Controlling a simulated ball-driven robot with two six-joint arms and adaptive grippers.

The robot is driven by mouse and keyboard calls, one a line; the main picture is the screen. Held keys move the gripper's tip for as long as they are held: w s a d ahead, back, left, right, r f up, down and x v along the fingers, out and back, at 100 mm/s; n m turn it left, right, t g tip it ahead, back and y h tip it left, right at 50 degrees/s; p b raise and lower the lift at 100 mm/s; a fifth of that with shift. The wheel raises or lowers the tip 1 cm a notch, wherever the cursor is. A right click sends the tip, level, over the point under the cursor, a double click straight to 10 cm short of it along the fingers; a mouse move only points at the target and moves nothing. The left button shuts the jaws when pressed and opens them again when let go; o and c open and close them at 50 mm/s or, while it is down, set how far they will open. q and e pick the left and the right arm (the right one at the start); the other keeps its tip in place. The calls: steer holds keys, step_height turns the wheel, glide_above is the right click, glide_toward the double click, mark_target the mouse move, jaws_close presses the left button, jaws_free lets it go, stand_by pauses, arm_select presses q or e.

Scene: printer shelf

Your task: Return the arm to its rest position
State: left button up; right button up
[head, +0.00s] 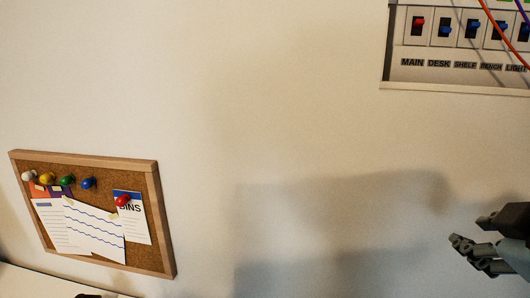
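My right gripper (470,236) comes in from the right edge of the head view, in front of the bare wall. Its grey fingers point left, with a gap between the upper and lower fingers. It looks open and nothing shows between the fingers. Most of the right arm is outside the picture. My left gripper is not clearly in view.
A framed cork board (161,215) with papers and coloured pins hangs at the lower left. A switch panel (400,75) with labelled switches and wires is at the upper right. A pale surface (40,285) shows at the lower left. The wall between is clear.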

steer(key=s+a+f+m+g+y, duration=0.1)
steer(key=s+a+f+m+g, duration=0.2)
steer(key=s+f, duration=0.5)
steer(key=s+a+f+m+g+y, duration=0.25)
steer(key=s+f+g, duration=0.25)
steer(key=s+f, duration=0.25)
steer(key=s+d+f+b, duration=0.1)
steer(key=f+b, duration=0.1)
steer(key=f, duration=0.9)
steer(key=s+d+f+h+b, duration=0.1)
steer(key=f+b, duration=0.2)
steer(key=f, duration=0.7)
steer(key=s+d+f+b, duration=0.1)
steer(key=d+f+b, duration=0.1)
steer(key=f, duration=0.9)
steer(key=s+f+g+b, duration=0.2)
steer(key=s+f+b, duration=0.3)
steer(key=s+f, duration=1.3)
step_height(320, 180, down, 2)
steer(key=shift+d+f+m, duration=0.15)
steer(key=shift+d+m, duration=0.1)
steer(key=shift+m, duration=0.2)
